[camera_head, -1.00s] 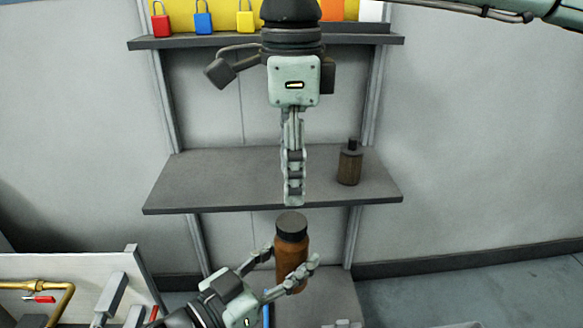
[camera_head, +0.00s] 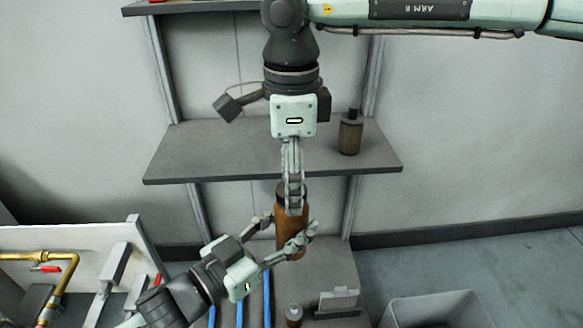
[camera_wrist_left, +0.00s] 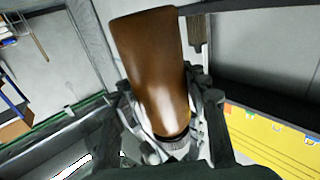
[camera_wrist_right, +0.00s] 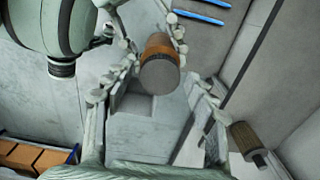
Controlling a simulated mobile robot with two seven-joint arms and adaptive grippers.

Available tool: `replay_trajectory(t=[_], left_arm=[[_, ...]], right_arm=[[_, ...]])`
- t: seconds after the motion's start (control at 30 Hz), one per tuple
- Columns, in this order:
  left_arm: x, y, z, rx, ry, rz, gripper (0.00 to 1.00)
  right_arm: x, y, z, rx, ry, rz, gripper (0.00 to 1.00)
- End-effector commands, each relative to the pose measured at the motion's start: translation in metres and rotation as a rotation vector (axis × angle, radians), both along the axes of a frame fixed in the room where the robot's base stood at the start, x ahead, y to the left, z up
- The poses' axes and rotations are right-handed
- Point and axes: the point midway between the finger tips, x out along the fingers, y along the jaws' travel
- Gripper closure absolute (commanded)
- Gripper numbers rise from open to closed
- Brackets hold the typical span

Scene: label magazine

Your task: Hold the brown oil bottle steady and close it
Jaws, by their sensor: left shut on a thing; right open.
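The brown oil bottle (camera_head: 289,232) stands roughly upright in the head view, with a dark cap (camera_head: 282,188) on its top. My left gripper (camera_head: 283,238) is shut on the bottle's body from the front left. The bottle (camera_wrist_left: 150,60) also fills the middle of the left wrist view. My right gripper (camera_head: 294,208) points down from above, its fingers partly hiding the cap. In the right wrist view, its open fingers (camera_wrist_right: 150,92) are on either side of the grey cap face (camera_wrist_right: 160,75). I cannot tell whether they touch the cap or how tightly it sits.
A darker bottle (camera_head: 350,135) stands on the grey shelf (camera_head: 215,160) behind. Below are blue rods (camera_head: 240,308), a small bottle (camera_head: 293,312), a card holder (camera_head: 338,300) and a grey bin (camera_head: 435,310). Brass piping (camera_head: 60,275) is at left.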

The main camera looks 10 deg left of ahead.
Motion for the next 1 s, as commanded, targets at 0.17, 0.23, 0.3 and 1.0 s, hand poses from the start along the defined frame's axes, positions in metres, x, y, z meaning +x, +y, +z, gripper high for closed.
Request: replay_trajectory(t=[0.17,0.23,0.3,1.0], left_arm=[[0.0,-0.0001,0.0007,-0.001,-0.001,0.0,1.0],[0.0,-0.0001,0.0006,-0.001,-0.001,0.0,1.0],[0.0,-0.0001,0.0006,-0.001,-0.001,0.0,1.0],[-0.0002,-0.0002,0.0007,-0.001,-0.001,-0.001,1.0]], right_arm=[[0.0,0.0002,-0.0002,0.0,0.0,0.0,0.44],[0.0,0.0002,-0.0001,0.0,0.0,0.0,0.46],[0.0,0.0002,0.0,0.0,0.0,0.0,0.55],[0.0003,0.0002,0.0003,0.0,-0.001,-0.005,0.4]])
